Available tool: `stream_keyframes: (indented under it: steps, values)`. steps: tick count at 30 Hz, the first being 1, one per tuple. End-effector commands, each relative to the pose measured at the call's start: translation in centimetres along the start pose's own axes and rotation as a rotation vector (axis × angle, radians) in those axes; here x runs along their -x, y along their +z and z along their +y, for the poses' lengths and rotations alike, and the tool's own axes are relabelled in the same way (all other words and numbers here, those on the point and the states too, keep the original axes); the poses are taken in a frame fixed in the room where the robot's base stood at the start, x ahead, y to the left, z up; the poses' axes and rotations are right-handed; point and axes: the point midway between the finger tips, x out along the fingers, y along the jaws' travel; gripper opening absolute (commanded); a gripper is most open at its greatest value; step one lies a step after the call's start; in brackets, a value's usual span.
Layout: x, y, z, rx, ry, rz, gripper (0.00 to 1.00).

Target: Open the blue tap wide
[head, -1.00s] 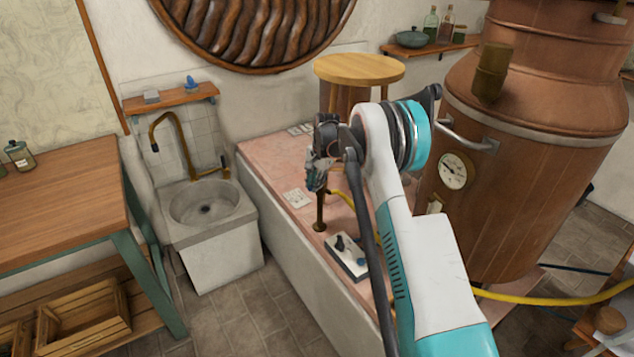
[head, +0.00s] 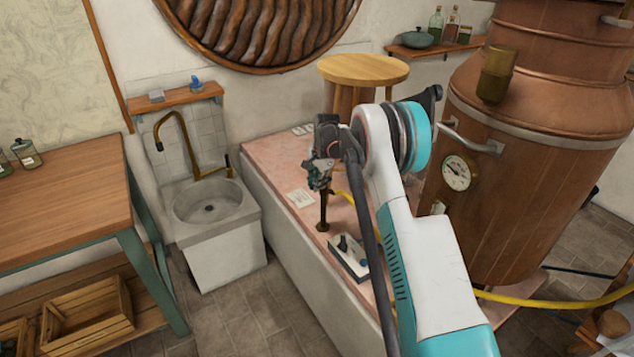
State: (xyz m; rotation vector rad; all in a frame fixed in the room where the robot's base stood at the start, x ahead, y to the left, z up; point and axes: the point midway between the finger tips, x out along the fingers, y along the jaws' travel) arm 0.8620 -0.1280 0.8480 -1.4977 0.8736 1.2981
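A thin brass standpipe (head: 322,212) rises from the pink-topped bench, with a yellow hose near it. My gripper (head: 319,182) is at the top of this pipe, pointing down. Small bluish parts show around the fingers, but I cannot tell whether they are a tap handle or part of the gripper. The gripper covers the pipe's top, so no blue tap is clearly visible, and the finger gap and any contact are too small to make out.
The pink bench top (head: 275,165) carries a switch box (head: 348,256) in front of the pipe and a paper card (head: 300,198). A round wooden stool (head: 362,69) stands behind. A large copper still (head: 545,170) is at right, a stone sink (head: 208,203) at left.

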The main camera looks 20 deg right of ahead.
Motion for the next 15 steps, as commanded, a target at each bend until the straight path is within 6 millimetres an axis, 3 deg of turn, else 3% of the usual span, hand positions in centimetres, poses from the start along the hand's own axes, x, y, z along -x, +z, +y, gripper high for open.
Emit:
stream_keyframes:
  steps: [11,15]
  values:
    - [0.1,0.0,0.0,0.000,0.000,0.000,0.35]
    - [1.2,0.0,0.0,0.000,0.000,0.000,0.35]
